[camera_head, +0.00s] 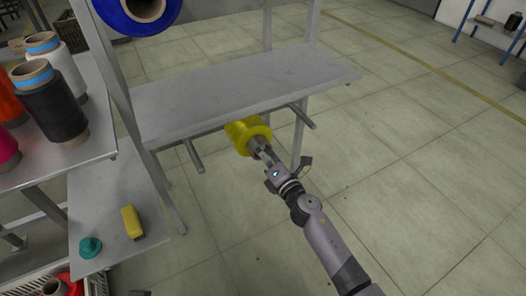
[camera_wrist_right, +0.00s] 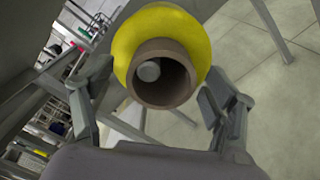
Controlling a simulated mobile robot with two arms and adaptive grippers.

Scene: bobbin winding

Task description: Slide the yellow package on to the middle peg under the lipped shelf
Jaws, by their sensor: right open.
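The yellow package (camera_head: 243,134), a yellow spool on a brown core tube, sits below the front edge of the grey lipped shelf (camera_head: 240,88), between the two outer pegs. In the right wrist view, the package (camera_wrist_right: 157,28) faces me end-on, and the round grey end of the middle peg (camera_wrist_right: 149,71) shows inside its core tube (camera_wrist_right: 160,97). My right gripper (camera_head: 265,153) is at the near end of the package. Its fingers stand open on either side of the core with visible gaps. My left gripper is not visible.
A left peg (camera_head: 193,154) and a right peg (camera_head: 302,116) stick out under the shelf. A blue spool (camera_head: 141,12) hangs above. A rack at the left holds a black spool (camera_head: 50,105) and others. A lower plate carries a yellow block (camera_head: 132,222). Floor at right is clear.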

